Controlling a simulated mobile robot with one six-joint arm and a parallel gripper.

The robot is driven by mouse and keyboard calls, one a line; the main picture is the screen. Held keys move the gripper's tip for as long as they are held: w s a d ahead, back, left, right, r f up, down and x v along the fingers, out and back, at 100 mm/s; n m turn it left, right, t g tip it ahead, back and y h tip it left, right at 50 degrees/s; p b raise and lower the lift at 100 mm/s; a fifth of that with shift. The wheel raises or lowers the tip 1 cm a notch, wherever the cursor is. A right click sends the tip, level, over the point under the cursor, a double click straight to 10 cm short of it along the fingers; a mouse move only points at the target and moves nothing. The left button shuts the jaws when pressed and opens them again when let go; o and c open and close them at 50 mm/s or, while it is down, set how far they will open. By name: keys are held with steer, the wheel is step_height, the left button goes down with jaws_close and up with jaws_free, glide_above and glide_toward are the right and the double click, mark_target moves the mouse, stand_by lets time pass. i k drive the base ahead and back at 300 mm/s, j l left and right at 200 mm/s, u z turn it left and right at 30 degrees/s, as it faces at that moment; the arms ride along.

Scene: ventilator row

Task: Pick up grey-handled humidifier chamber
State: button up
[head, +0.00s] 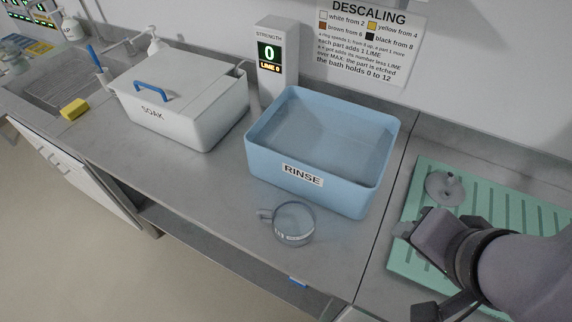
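A clear, round humidifier chamber (294,224) stands on the grey counter in front of the blue RINSE tub. Its small grey handle (265,214) sticks out to the left, and a pale label shows on its front. My gripper (404,229) is at the right, over the green draining mat and well to the right of the chamber. It is not touching the chamber. My wrist hides most of the fingers, so I cannot tell whether they are open or shut.
The blue RINSE tub (310,194) stands behind the chamber. A lidded white SOAK tub (190,135) is left of it. A grey disc-shaped part (445,188) lies on the green mat (430,167). The counter's front edge is close to the chamber; counter left of it is clear.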

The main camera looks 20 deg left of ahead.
mark_target(293, 220)
steer(key=j+u, duration=0.5)
steer(key=u, duration=0.25)
steer(key=k+j, duration=0.05)
